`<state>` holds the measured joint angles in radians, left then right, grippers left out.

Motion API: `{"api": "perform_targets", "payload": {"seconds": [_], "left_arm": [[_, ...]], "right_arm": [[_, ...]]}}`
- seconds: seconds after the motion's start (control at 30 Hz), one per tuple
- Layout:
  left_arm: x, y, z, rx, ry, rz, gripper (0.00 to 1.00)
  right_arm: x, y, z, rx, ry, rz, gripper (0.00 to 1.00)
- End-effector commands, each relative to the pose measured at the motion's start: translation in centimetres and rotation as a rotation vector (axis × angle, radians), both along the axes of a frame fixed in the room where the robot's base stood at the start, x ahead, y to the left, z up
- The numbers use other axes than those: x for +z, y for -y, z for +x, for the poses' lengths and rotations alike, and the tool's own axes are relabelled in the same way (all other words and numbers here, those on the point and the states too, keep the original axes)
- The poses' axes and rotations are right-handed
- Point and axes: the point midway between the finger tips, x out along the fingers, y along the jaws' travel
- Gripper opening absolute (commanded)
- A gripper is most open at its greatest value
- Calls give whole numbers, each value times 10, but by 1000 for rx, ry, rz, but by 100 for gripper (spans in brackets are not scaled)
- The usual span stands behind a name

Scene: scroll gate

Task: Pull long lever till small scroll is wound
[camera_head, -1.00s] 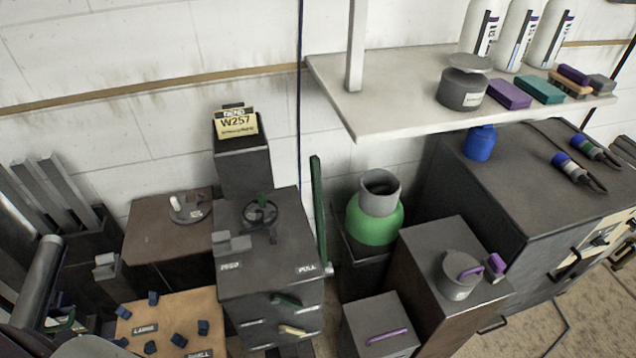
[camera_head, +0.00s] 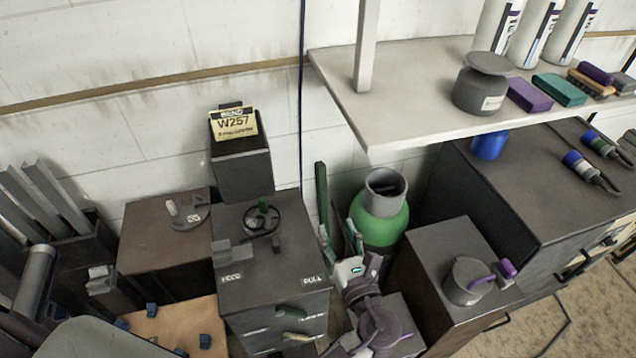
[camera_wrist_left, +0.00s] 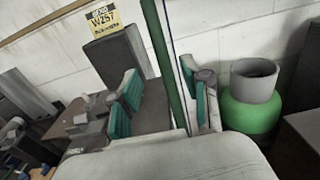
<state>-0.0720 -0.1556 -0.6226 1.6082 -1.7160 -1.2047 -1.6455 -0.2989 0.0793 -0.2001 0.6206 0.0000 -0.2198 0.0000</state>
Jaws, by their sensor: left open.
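The long lever is a tall green bar (camera_head: 322,200) standing upright at the right side of a dark cabinet, by the label reading PULL. It also shows in the left wrist view (camera_wrist_left: 160,55). My left gripper (camera_head: 339,240) is low and just right of the lever in the head view. Its teal-padded fingers (camera_wrist_left: 164,102) are open, with the lever between them in the wrist view; I cannot tell whether either pad touches it. The dark cabinet (camera_head: 262,292) has a round wheel piece (camera_head: 262,220) on top. I cannot pick out a small scroll for certain.
A green bottle with a grey collar (camera_head: 380,220) stands close right of the gripper. A dark box with a grey canister (camera_head: 465,280) is further right. A white shelf (camera_head: 400,122) overhangs at upper right. A yellow W257 sign (camera_head: 235,123) tops the dark block.

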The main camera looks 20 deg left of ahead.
Motion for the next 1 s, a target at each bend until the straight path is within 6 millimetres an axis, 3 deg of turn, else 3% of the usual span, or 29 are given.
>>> {"api": "perform_targets", "payload": {"seconds": [0.6, 1.0], "left_arm": [[-4, -64, 95, -2, 2, -2, 48], [-2, -72, 107, -2, -1, -3, 48]], "right_arm": [[-32, 0, -1, 0, -1, 0, 48], [-34, 0, -2, -1, -2, 0, 48]]}}
